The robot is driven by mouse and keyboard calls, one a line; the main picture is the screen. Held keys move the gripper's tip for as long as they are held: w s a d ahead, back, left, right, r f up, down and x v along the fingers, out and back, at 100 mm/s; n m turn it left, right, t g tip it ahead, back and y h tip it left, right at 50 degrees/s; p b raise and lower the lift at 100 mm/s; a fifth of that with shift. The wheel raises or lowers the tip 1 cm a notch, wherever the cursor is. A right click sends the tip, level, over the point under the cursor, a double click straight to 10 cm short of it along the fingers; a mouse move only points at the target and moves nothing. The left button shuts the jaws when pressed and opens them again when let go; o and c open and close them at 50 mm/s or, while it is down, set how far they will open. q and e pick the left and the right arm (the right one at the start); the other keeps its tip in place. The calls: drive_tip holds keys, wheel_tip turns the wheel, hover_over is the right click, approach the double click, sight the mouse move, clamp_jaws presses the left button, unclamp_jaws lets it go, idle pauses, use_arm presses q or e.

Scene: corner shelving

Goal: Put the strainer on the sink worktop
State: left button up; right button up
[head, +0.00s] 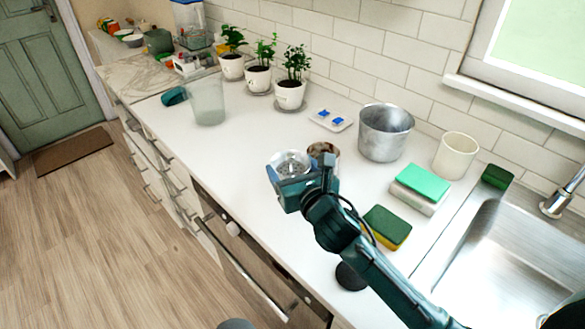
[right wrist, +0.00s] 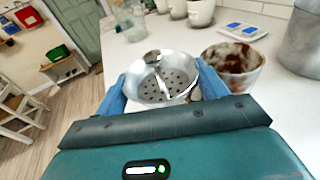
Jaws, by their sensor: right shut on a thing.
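The strainer (head: 291,163) is a shiny metal bowl with holes in its bottom; the right wrist view shows it close up (right wrist: 165,88). My right gripper (right wrist: 160,90) is shut on it, with a blue finger on each side. In the head view my right gripper (head: 290,180) is over the front part of the white sink worktop (head: 240,150). I cannot tell whether the strainer touches the worktop.
A brown-stained bowl (right wrist: 232,68) stands just right of the strainer. A metal pot (head: 386,135), cream cup (head: 455,155), sponges (head: 387,226) and the sink (head: 500,260) lie to the right. A glass (head: 208,103) and potted plants (head: 291,92) stand behind-left. Worktop between is clear.

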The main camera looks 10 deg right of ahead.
drive_tip(key=shift+f, duration=0.5)
drive_tip(key=shift+f, duration=0.1)
drive_tip(key=o, duration=1)
drive_tip(key=shift+c, duration=0.2)
drive_tip(key=shift+r, duration=0.35)
drive_tip(key=shift+s+r, duration=0.2)
drive_tip(key=shift+r, duration=0.1)
drive_tip(key=v, duration=1.1)
drive_tip(key=shift+s+b, duration=0.35)
drive_tip(key=shift+b, duration=0.05)
